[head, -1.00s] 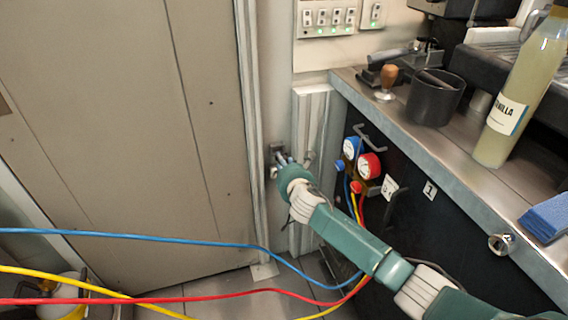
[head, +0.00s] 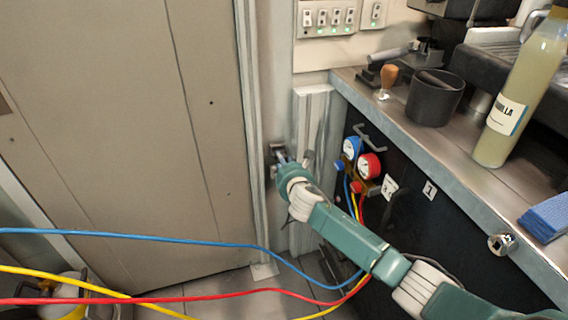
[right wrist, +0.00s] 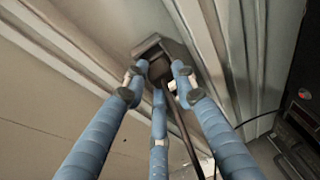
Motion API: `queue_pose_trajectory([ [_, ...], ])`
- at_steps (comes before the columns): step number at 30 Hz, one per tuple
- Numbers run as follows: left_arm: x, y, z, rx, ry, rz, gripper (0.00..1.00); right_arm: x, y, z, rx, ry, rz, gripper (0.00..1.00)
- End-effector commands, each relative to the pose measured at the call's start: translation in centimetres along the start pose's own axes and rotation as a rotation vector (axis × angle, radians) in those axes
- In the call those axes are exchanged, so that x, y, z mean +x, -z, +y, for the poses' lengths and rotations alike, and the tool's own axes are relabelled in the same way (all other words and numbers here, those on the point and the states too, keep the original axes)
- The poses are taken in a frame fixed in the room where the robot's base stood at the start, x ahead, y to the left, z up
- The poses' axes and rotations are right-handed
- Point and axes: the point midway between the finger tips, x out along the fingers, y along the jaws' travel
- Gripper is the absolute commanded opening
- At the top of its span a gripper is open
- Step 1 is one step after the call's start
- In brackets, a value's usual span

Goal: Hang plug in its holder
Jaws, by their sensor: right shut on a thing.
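My right gripper (head: 281,156) reaches in from the right to the narrow wall strip beside the large beige panel. In the right wrist view its three blue fingers (right wrist: 157,84) close around a dark plug (right wrist: 160,69), with a dark cord (right wrist: 182,125) running down from it. A dark grey bracket, apparently the holder (right wrist: 150,44), is on the wall right at the plug. The holder also shows small in the head view (head: 276,148). Whether the plug sits in the holder or only touches it, I cannot tell. My left gripper is not in view.
Blue, yellow and red hoses (head: 220,296) cross low in front, leading to a gauge set (head: 361,160) on the dark cabinet. The counter (head: 450,150) at right holds a vanilla bottle (head: 516,100) and a black cup (head: 434,98). Wall switches (head: 328,17) are above.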

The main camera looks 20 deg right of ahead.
Motion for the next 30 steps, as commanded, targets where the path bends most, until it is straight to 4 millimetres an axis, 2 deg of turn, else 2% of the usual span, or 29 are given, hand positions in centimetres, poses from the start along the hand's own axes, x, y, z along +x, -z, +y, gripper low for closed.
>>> queue_pose_trajectory([
  [14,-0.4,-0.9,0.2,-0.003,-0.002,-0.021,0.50,1.2,-0.4,0.2,0.000,-0.002,-0.001,0.00],
  [27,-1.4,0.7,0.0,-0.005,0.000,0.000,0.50,2.2,-0.8,0.4,0.000,-0.001,-0.001,0.00],
  [28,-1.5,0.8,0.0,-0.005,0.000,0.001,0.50,2.2,-0.7,0.3,0.000,-0.001,-0.001,0.31],
  [30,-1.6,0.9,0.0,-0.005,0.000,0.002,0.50,2.2,-0.8,0.3,0.000,-0.001,-0.001,0.45],
])
